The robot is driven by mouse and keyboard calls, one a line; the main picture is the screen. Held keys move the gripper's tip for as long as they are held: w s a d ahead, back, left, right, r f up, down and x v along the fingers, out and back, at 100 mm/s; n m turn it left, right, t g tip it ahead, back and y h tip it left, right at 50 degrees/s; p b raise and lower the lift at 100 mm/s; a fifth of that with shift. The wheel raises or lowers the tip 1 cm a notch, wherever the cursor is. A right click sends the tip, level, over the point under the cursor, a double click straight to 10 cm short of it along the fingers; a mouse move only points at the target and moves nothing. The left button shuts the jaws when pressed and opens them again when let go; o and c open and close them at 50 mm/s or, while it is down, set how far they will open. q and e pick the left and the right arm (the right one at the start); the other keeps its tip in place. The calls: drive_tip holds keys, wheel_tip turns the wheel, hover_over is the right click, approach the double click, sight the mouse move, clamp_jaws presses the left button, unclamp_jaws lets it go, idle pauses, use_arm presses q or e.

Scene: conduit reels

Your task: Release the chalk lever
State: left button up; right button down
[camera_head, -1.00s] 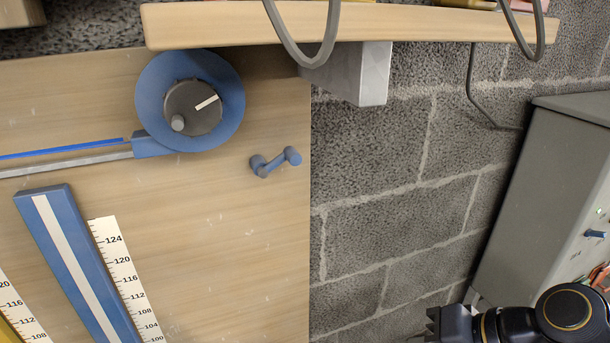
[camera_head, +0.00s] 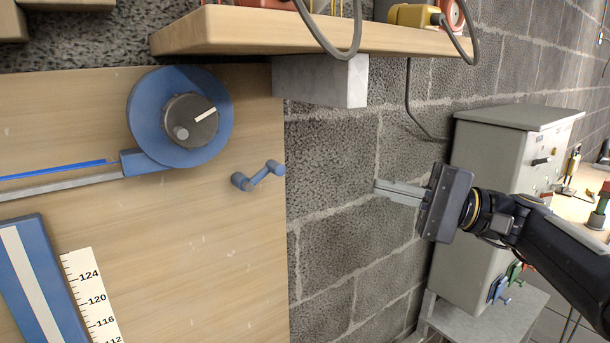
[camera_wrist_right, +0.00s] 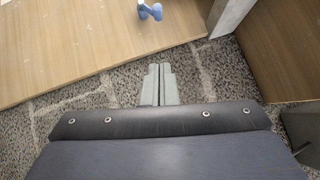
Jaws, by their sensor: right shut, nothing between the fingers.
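A small blue lever (camera_head: 257,176) with round ends sticks out from the wooden board near its right edge. It also shows at the top of the right wrist view (camera_wrist_right: 150,11). A blue reel (camera_head: 148,112) with a dark hub, a crank knob and a cream mark on the hub is mounted up and left of the lever. My right gripper (camera_head: 378,187) is shut and empty in front of the block wall, to the right of the lever and apart from it. In the right wrist view its fingers (camera_wrist_right: 160,68) lie together. My left gripper is not in view.
A wooden shelf (camera_head: 230,32) on a grey bracket (camera_head: 340,82) overhangs the board, with dark cables hanging from it. A grey cabinet (camera_head: 475,150) stands at the right. A blue bar (camera_head: 30,270) and a numbered scale (camera_head: 88,290) are at lower left.

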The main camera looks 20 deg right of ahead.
drive_tip(key=s+a+p+x, duration=0.1)
drive_tip(key=s+p+x, duration=0.1)
drive_tip(key=x, duration=1.1)
drive_tip(key=shift+s+r+p, duration=0.15)
drive_tip(key=shift+s+p, duration=0.15)
drive_tip(key=shift+p, duration=0.5)
drive_tip(key=shift+r, duration=0.1)
drive_tip(key=shift+r+n+h, duration=0.2)
drive_tip(key=shift+n+h, duration=0.1)
